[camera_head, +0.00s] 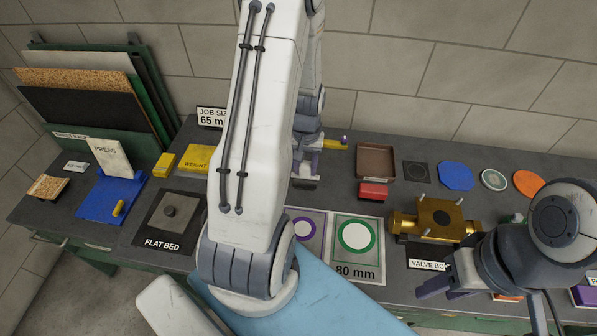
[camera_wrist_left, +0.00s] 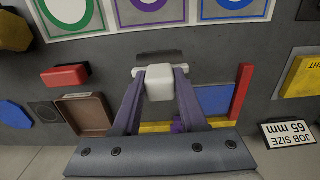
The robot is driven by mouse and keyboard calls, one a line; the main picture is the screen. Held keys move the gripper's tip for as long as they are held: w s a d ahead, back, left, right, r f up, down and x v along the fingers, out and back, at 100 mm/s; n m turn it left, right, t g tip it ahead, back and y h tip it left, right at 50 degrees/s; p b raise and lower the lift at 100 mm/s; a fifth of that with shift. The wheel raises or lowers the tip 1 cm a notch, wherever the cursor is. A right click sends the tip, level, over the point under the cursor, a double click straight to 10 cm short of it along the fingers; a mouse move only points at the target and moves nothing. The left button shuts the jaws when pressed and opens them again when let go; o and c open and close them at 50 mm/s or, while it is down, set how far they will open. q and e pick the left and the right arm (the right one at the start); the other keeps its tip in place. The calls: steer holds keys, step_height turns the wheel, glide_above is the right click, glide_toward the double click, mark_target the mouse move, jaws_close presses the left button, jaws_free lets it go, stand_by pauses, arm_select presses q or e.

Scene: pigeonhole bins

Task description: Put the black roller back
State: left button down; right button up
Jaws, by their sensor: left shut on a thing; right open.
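My left gripper (camera_head: 304,172) is above the back middle of the bench, partly hidden behind its own arm. In the left wrist view its two purple fingers (camera_wrist_left: 160,85) are shut on a pale block, which seems to be the handle of the roller (camera_wrist_left: 160,57). The roller's dark part shows just beyond the fingertips, with pale ends at either side. In the head view the held thing (camera_head: 303,183) is a small grey and dark shape under the fingers. I cannot tell whether it touches the bench. My right gripper (camera_head: 450,285) is open and empty near the valve body's front.
A blue panel (camera_wrist_left: 214,99) with red and yellow edges lies close to the left gripper. A red block (camera_head: 373,191), brown tray (camera_head: 376,158), brass valve body (camera_head: 434,218) and ring cards (camera_head: 358,249) are nearby. The flat bed (camera_head: 151,229) and blue stand (camera_head: 93,207) are at left.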

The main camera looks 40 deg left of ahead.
arm_select(q)
steer(key=shift+s+a+f, duration=0.1)
steer(key=shift+a+f, duration=0.2)
steer(key=shift+a, duration=0.2)
steer(key=shift+s+a+f, duration=0.1)
steer(key=shift+a+f, duration=0.2)
steer(key=shift+a, duration=0.2)
steer(key=shift+a+f, duration=0.15)
steer(key=shift+f, duration=0.05)
step_height(320, 180, down, 3)
steer(key=shift+f+p, duration=0.1)
steer(key=shift+p, duration=0.7)
steer(key=shift+f, duration=0.3)
steer(key=shift+f, duration=0.1)
steer(key=shift+c, duration=2.2)
jaws_free()
